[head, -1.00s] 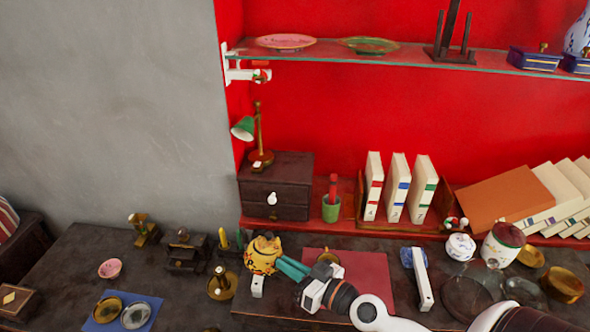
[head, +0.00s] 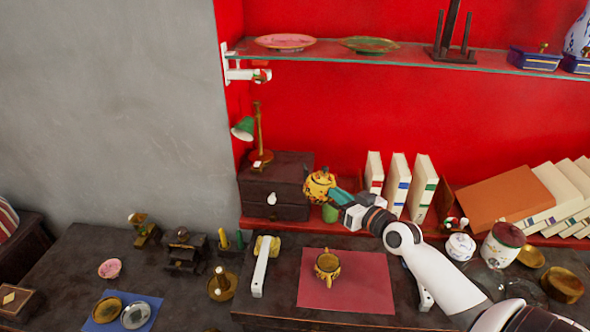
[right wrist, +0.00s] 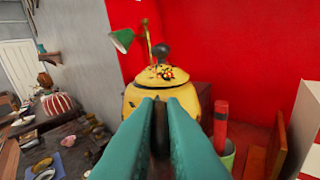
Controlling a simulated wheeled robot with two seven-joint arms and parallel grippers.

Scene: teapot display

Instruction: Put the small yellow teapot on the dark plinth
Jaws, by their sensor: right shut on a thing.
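The small yellow teapot (head: 319,186), with a dark-knobbed lid and painted decoration, is held up in the air in the head view. My right gripper (head: 334,194), with teal fingers, is shut on it from the right. In the right wrist view the teapot (right wrist: 160,82) is upright beyond the fingertips (right wrist: 160,104), which hide its lower middle. In the head view it hangs just right of a dark drawer box (head: 275,185) with a flat top. A small dark stand (head: 184,253) is on the table at left. I cannot tell which is the plinth. My left gripper is not in view.
A green-shaded lamp (head: 258,140) stands on the drawer box. A green cup (head: 330,213) and upright books (head: 397,185) are close to my right gripper. A two-handled brown-yellow pot (head: 327,266) sits on a red mat (head: 365,285). A glass shelf (head: 400,59) is above.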

